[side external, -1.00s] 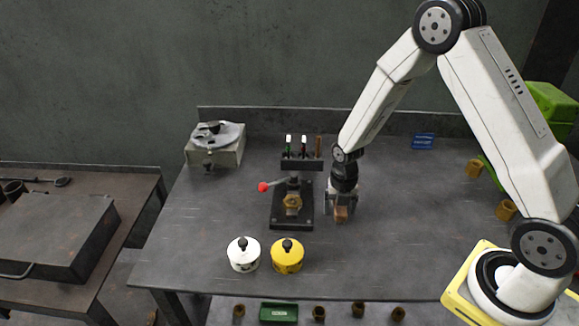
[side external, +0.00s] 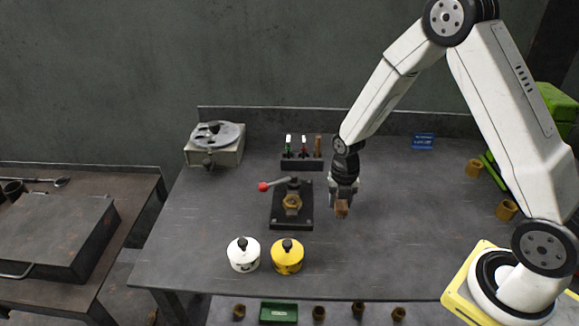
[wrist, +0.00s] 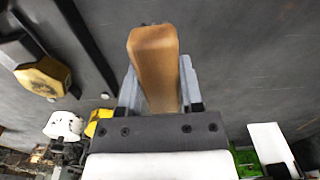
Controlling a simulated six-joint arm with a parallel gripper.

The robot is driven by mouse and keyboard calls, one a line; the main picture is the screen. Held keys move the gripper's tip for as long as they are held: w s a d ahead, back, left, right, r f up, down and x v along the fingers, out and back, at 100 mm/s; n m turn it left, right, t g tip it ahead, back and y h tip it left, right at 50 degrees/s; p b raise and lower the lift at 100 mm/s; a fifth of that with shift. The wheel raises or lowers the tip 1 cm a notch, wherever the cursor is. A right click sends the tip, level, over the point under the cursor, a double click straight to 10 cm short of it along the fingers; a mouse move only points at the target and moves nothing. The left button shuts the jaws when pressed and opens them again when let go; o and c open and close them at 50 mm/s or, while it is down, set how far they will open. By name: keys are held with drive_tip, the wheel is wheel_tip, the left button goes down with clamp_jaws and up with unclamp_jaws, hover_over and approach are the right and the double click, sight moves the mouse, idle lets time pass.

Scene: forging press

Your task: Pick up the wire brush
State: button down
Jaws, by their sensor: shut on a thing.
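The wire brush (side external: 342,208) shows as a brown wooden block below my gripper (side external: 343,194) in the side view, right of the small black press stand. In the wrist view the brush's wooden body (wrist: 155,62) sits between both fingers and sticks out past them. My gripper is shut on it, with a finger against each side. The brush appears to hang a little above the bench top. No bristles can be made out in either view.
The press stand (side external: 292,218) with a red-knobbed lever is close on the left. A tool rack (side external: 302,164) stands behind it. White (side external: 243,257) and yellow (side external: 287,259) lidded pots sit in front. A blue card (side external: 423,141) lies at the back. The bench right of my gripper is mostly clear.

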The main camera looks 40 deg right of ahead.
drive_tip(key=s+a+r, duration=0.1)
drive_tip(key=s+r, duration=1)
drive_tip(key=s, duration=0.3)
drive_tip(key=shift+a, duration=0.2)
idle(0.5)
